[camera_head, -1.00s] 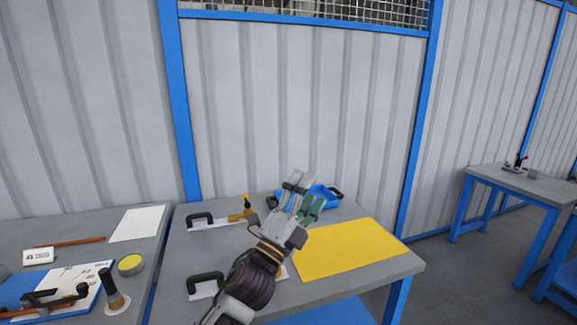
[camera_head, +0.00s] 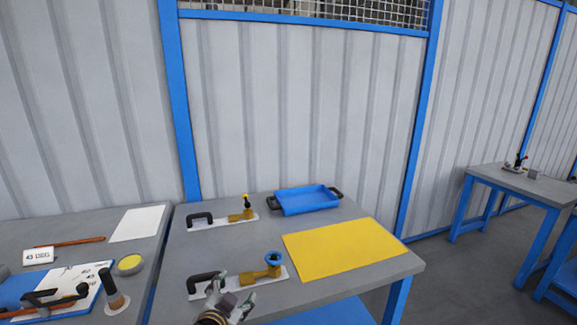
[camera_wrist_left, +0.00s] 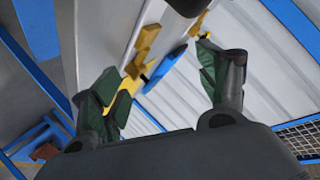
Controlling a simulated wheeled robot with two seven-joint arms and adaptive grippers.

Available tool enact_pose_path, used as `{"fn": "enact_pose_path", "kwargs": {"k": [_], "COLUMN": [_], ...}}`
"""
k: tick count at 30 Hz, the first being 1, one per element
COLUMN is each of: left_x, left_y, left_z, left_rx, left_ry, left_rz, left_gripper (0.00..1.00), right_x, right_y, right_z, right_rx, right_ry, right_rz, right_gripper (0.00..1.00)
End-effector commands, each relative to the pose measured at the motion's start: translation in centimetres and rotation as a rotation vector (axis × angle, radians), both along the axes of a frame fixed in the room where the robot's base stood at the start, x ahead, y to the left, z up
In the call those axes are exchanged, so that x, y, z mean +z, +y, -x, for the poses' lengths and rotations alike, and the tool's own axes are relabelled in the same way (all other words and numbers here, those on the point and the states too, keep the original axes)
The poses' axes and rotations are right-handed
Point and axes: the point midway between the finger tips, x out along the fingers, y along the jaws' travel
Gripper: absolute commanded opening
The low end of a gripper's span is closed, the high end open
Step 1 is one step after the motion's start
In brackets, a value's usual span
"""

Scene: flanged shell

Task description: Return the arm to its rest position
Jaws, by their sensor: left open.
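My left gripper (camera_head: 228,302) is low in the head view, at the near edge of the table and partly cut off by the frame. Its fingers are open, with nothing seen between them. In the left wrist view, its two green-padded fingers (camera_wrist_left: 158,82) are spread apart. Close by in the head view is a white plate (camera_head: 246,282) with a black handle and a brass fitting (camera_head: 261,272). A blue flanged piece (camera_head: 274,258) sits on top of this fitting. My right gripper is in neither view.
Behind are a second handled fixture (camera_head: 220,222), an empty-looking blue tray (camera_head: 308,200) and a yellow mat (camera_head: 345,248) with nothing on it. A side table (camera_head: 90,252) at left holds a clipboard, a tape roll and tools. A corrugated wall closes the back.

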Motion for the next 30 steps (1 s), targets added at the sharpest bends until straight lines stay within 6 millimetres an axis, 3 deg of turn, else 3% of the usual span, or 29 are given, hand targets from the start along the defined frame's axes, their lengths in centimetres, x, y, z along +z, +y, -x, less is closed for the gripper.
{"fn": "enact_pose_path", "kwargs": {"k": [6,13,18,30], "left_x": [-6.1,-11.1,-13.0,-15.1], "left_y": [2.9,5.2,6.2,7.3], "left_z": [5.3,11.7,15.4,20.8], "left_rx": [0.107,0.220,0.278,0.363], "left_ry": [0.258,0.512,0.639,0.815], "left_rz": [0.105,0.191,0.229,0.275], "left_gripper": [0.75,0.75,0.75,0.75], "right_x": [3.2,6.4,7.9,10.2], "right_y": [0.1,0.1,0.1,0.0], "right_z": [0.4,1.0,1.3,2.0], "right_rx": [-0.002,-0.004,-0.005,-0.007], "right_ry": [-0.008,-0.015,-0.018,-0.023], "right_rz": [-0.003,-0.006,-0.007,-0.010], "right_gripper": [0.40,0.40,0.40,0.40]}}
